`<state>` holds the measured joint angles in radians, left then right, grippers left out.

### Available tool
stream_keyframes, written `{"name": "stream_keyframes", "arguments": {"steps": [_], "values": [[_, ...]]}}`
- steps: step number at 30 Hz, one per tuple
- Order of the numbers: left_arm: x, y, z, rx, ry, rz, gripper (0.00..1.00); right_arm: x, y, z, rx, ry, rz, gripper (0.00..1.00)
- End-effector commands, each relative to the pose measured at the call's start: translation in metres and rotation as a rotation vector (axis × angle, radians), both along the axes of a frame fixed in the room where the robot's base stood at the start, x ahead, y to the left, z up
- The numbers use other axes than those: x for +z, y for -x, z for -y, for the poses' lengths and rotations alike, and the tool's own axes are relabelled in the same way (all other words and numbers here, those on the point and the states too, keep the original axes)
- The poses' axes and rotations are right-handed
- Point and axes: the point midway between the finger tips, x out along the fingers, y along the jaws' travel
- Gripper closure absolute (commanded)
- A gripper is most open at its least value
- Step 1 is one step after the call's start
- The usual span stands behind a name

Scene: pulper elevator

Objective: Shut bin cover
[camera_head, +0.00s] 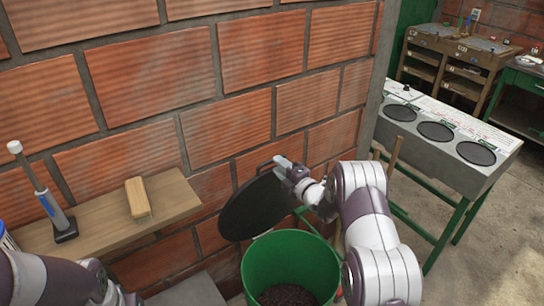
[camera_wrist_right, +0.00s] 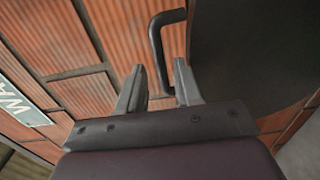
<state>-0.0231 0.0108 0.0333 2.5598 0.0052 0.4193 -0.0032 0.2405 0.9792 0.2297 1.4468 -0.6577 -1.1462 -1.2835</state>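The green bin (camera_head: 291,262) stands open at the bottom centre of the head view, with dark material inside. Its black round cover (camera_head: 262,205) is tilted up on edge above the bin's rim, near the brick wall. It also fills the upper right of the right wrist view (camera_wrist_right: 250,50). My right gripper (camera_head: 284,163) is at the cover's upper edge. In the right wrist view its two fingers (camera_wrist_right: 158,85) are apart, with the bent black handle (camera_wrist_right: 157,45) reaching down between them, close to the right finger. My left arm shows at lower left, its gripper out of view.
A wooden shelf (camera_head: 100,226) on the left wall holds a sponge-like block (camera_head: 137,199) and an upright tool (camera_head: 48,205). A grey table with round black plates (camera_head: 436,131) stands at right. Wooden benches are behind. The floor at lower right is clear.

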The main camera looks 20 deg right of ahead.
Motion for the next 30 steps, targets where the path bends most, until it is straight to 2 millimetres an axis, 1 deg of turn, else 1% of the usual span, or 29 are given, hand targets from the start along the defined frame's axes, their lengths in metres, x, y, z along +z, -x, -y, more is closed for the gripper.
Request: {"name": "stream_keyframes", "arguments": {"steps": [1,3,7,12,18,19,20,21,22,27,30], "values": [[0.006,0.000,0.000,0.000,0.000,0.000,0.62,0.002,-0.009,-0.004,0.001,0.000,0.001,0.66],[0.008,0.000,0.000,0.000,0.000,0.000,0.62,0.001,-0.021,-0.008,0.000,0.000,0.001,0.66],[0.010,0.000,0.000,0.000,0.000,0.000,0.62,-0.001,-0.034,-0.012,-0.001,-0.001,-0.001,0.66],[0.011,0.000,0.000,0.000,0.000,0.000,0.62,-0.001,-0.041,-0.014,-0.002,-0.002,-0.001,0.66],[0.011,0.000,0.000,0.000,0.000,0.000,0.62,-0.002,-0.041,-0.014,-0.002,-0.001,-0.002,0.66],[0.011,0.000,0.000,0.000,0.000,0.000,0.62,-0.002,-0.041,-0.014,-0.002,-0.001,-0.002,0.73],[0.010,0.000,0.000,0.000,0.000,0.000,0.62,-0.002,-0.041,-0.014,-0.002,-0.001,-0.002,0.82],[0.011,0.000,0.000,0.000,0.000,0.000,0.62,-0.002,-0.041,-0.014,-0.002,-0.001,-0.002,0.95],[0.011,0.000,0.000,0.000,0.000,0.000,0.62,-0.002,-0.041,-0.014,-0.002,-0.001,-0.002,1.00],[0.010,0.000,0.000,0.000,0.000,0.000,0.62,-0.002,-0.041,-0.014,-0.003,-0.002,-0.002,1.00],[0.004,0.000,0.000,0.000,0.000,0.000,0.62,-0.005,-0.041,-0.012,-0.003,-0.004,0.004,1.00]]}}
